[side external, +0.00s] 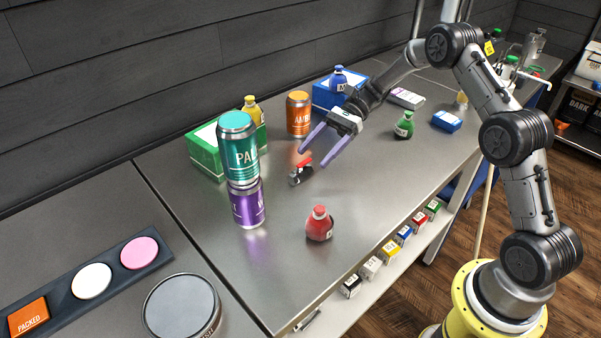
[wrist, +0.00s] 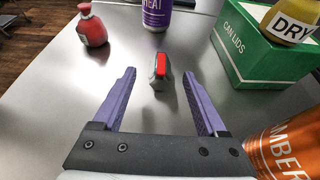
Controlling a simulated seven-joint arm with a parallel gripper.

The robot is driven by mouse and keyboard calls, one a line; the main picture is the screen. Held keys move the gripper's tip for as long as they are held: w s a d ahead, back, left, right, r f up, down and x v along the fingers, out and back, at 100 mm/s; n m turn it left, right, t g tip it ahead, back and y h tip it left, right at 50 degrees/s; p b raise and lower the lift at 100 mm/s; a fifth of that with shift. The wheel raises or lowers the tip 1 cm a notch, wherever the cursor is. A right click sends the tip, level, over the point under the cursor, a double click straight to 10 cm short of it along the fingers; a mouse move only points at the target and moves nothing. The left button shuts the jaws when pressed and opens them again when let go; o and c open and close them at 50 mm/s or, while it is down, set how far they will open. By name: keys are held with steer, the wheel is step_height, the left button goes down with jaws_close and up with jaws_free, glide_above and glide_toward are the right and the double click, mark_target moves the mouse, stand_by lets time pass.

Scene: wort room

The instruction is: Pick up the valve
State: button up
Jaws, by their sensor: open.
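The valve (side external: 301,172) is a small dark grey piece with a red handle on top, lying on the metal table. In the wrist view the valve (wrist: 161,72) sits just past the fingertips, roughly centred between them. My gripper (side external: 318,147) has two purple fingers, spread wide and empty. In the wrist view the gripper (wrist: 160,74) points toward the valve, with no finger visibly touching it. The valve's underside is hidden.
A teal can (side external: 238,148) stands on a purple can (side external: 247,203) left of the valve. An orange can (side external: 298,114) stands behind it, and a red bottle (side external: 319,224) in front. A green box (wrist: 262,50) carries a yellow bottle (wrist: 292,18). Bare table surrounds the valve.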

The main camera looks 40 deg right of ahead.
mark_target(304, 166)
steer(key=shift+x, duration=3.2)
steer(key=shift+d+f, duration=0.1)
jaws_close()
